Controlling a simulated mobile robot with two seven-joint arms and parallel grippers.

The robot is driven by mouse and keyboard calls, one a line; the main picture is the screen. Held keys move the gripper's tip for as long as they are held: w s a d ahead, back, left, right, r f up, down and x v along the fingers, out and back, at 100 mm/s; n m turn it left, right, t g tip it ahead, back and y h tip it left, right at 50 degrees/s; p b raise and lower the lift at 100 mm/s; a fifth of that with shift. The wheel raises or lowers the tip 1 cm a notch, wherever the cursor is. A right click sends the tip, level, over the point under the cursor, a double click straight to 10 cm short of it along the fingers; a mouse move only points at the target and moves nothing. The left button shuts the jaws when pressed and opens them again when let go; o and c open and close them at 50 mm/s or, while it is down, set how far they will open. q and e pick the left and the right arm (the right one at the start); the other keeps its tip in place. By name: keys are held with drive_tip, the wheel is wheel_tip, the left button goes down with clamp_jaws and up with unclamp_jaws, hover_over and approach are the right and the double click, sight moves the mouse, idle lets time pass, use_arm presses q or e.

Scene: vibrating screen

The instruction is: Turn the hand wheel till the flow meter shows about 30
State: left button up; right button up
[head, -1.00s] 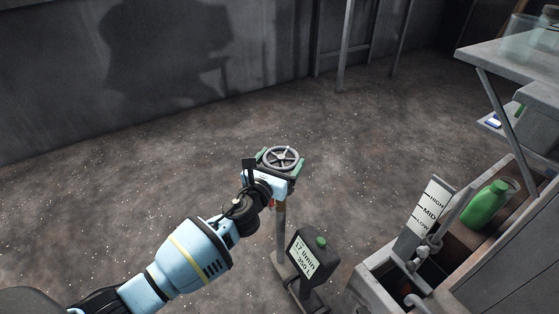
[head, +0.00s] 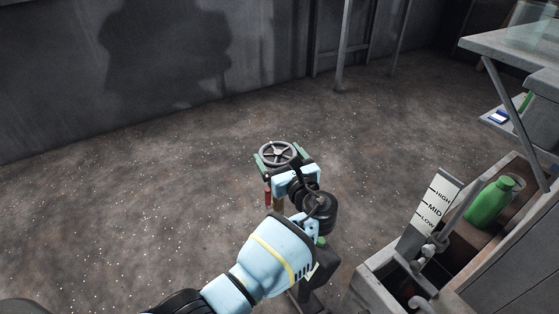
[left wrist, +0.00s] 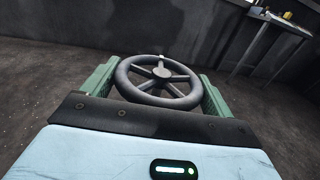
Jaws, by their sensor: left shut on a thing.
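The grey spoked hand wheel (head: 278,153) sits on top of a post in the middle of the head view. My left gripper (head: 279,158) is shut on it, with a green finger at each side of the rim. In the left wrist view the hand wheel (left wrist: 158,80) lies between the two green fingers of my left gripper (left wrist: 158,88). The flow meter (head: 318,275) beside the post is mostly hidden behind my left arm, and its number cannot be read now. My right gripper is not in view.
A trough (head: 378,290) with a HIGH/MID/LOW level board (head: 432,212) stands at right. A grey table (head: 515,50) is at the upper right. The floor left of the post is clear.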

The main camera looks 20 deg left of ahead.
use_arm(q)
drive_tip(key=shift+f+n+g+y+b, duration=0.1)
drive_tip(key=shift+n+g+y+b, duration=0.3)
drive_tip(key=shift+n+g+y, duration=0.3)
drive_tip(key=shift+g, duration=0.3)
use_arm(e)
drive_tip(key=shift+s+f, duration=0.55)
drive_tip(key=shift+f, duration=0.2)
use_arm(q)
drive_tip(key=o, duration=0.8)
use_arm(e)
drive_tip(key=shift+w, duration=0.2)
